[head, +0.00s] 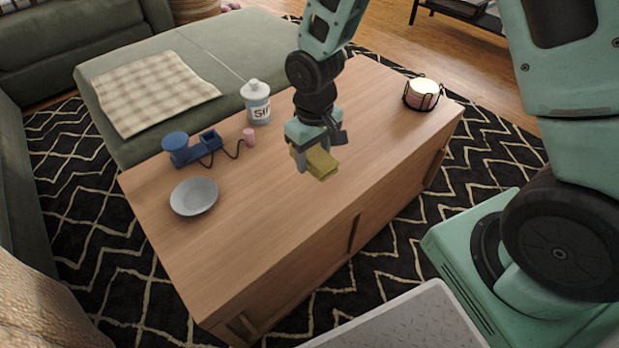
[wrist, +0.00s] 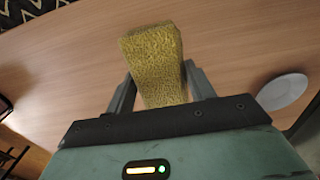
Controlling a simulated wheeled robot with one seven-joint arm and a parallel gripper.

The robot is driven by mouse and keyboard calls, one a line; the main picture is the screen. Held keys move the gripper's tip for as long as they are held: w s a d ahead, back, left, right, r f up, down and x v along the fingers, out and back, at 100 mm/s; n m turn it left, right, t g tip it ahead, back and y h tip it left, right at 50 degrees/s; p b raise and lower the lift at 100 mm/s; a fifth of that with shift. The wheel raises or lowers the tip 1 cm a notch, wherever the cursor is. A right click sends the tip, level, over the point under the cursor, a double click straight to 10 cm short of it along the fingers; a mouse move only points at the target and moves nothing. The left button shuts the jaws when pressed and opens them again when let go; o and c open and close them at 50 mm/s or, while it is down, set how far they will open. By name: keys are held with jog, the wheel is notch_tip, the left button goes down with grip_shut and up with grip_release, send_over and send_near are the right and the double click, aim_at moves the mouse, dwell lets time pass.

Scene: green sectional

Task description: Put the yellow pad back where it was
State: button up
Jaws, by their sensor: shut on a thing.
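The yellow pad (head: 321,163) is a rough, sponge-like block held in my gripper (head: 312,160), over the middle of the wooden coffee table (head: 290,240). In the wrist view the pad (wrist: 155,65) sticks out between the two fingers of my gripper (wrist: 160,92), which are shut on its sides. The pad appears to be above the tabletop, but its exact height is hard to tell. My gripper hides part of the pad in the head view.
A candle in a black wire holder (head: 423,94) stands far right. The front middle is clear.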

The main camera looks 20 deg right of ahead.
aim_at(313, 182)
notch_tip(313, 182, down, 6)
jog(key=shift+f+b, duration=0.25)
jog(key=shift+b, duration=0.9)
jog(key=shift+f, duration=0.15)
jog(key=o, duration=1)
jog(key=shift+o, duration=0.2)
